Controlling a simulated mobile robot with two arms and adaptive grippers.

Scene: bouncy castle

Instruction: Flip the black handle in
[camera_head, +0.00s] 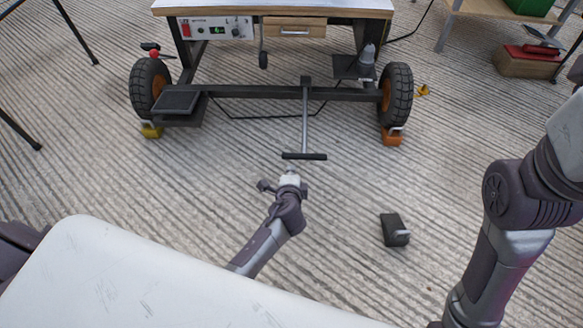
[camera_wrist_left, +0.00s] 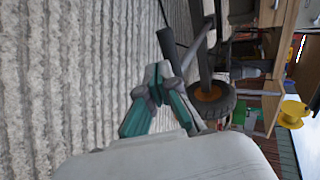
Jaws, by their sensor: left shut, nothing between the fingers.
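The black handle (camera_head: 304,156) is a crossbar at the end of a grey metal bar (camera_head: 305,120) that sticks out from the cart's lower beam toward me. My left gripper (camera_head: 289,174) is just on the near side of the handle, slightly left of its middle. In the left wrist view the gripper's fingers (camera_wrist_left: 158,82) are shut with nothing between them. The black handle (camera_wrist_left: 167,44) shows just beyond the fingertips there; I cannot tell whether they touch. My right arm is at the right of the head view, but its gripper is out of frame.
The wheeled cart (camera_head: 290,92) has tires on both sides, with a yellow chock (camera_head: 151,131) and an orange chock (camera_head: 392,138). A small black block (camera_head: 394,230) lies on the ribbed floor at right. The floor around the handle is mostly clear.

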